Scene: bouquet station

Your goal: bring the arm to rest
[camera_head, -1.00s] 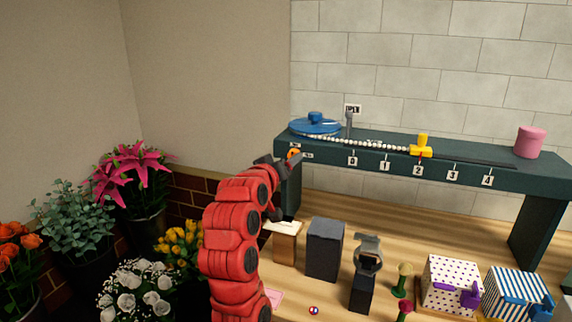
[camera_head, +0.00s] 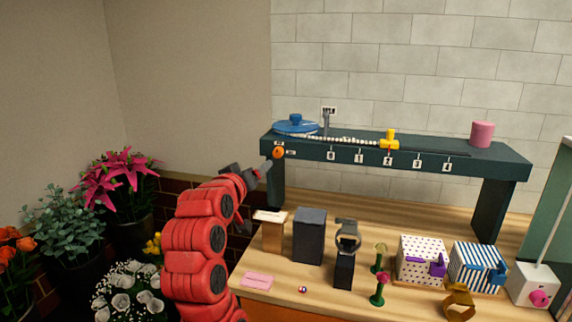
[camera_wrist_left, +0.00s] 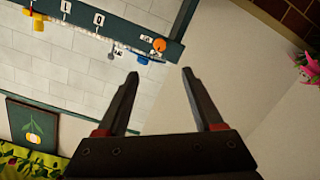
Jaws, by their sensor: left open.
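My left arm is red and rises from the lower left in the head view. Its gripper (camera_head: 258,172) is beside the left end of the dark green raised shelf (camera_head: 470,163), just left of the orange knob (camera_head: 278,152). In the left wrist view the two dark fingers (camera_wrist_left: 160,78) are spread apart with nothing between them. The orange knob also shows there (camera_wrist_left: 159,45), beyond the fingers and apart from them. My right gripper is in neither view.
The shelf carries a blue disc (camera_head: 296,127), a bead string, a yellow slider (camera_head: 389,142) and a pink cylinder (camera_head: 482,134). Below stand a dark box (camera_head: 309,236), a dotted box (camera_head: 421,260) and a striped box (camera_head: 478,268). Potted flowers (camera_head: 118,190) crowd the left.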

